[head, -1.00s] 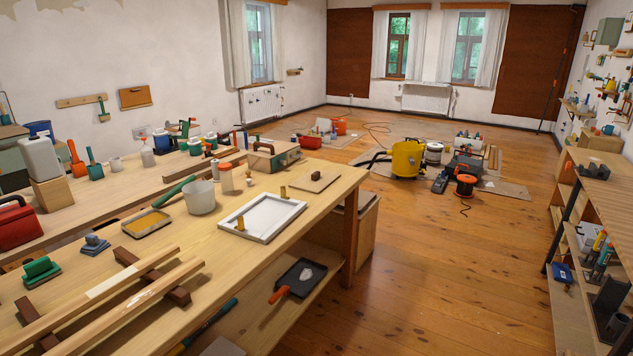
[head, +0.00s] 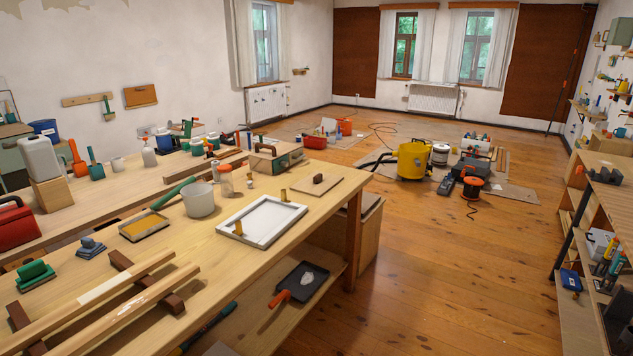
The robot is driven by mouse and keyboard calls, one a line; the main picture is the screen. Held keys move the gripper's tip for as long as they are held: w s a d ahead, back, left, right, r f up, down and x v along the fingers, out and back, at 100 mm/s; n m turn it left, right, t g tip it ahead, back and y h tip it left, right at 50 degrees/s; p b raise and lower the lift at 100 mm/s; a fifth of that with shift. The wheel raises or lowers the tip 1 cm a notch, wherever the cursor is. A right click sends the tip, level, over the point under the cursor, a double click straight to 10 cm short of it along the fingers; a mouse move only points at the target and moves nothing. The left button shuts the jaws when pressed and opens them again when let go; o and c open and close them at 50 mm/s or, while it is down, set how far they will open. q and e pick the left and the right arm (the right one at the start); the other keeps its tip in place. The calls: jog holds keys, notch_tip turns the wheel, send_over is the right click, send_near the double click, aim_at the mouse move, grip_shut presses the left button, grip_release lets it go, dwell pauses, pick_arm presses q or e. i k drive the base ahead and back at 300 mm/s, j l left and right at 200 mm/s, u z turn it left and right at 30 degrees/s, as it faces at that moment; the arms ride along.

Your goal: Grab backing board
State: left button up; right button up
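A thin flat brown board (head: 304,187) lies on the wooden workbench (head: 335,207), near its far right corner. A small dark block or knob (head: 318,179) sits on top of it. It looks like the backing board, though I cannot be sure. A white rectangular frame (head: 287,228) with a pale inside and two small yellowish upright pieces lies just in front of it on the bench. Neither of my grippers is in view.
Two long wooden strips (head: 120,305) rest on dark supports at the near left. The bench's lower shelf holds a black tray (head: 302,282). Open floor (head: 440,260) lies right of the bench.

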aim_at(316, 184)
jog(key=i+l+u, duration=0.15)
jog(key=i+l, duration=0.35)
jog(key=i+l+u, duration=0.15)
jog(key=i+l, duration=0.35)
jog(key=i+l+u, duration=0.2)
jog(key=i+l, duration=0.25)
jog(key=l, duration=0.25)
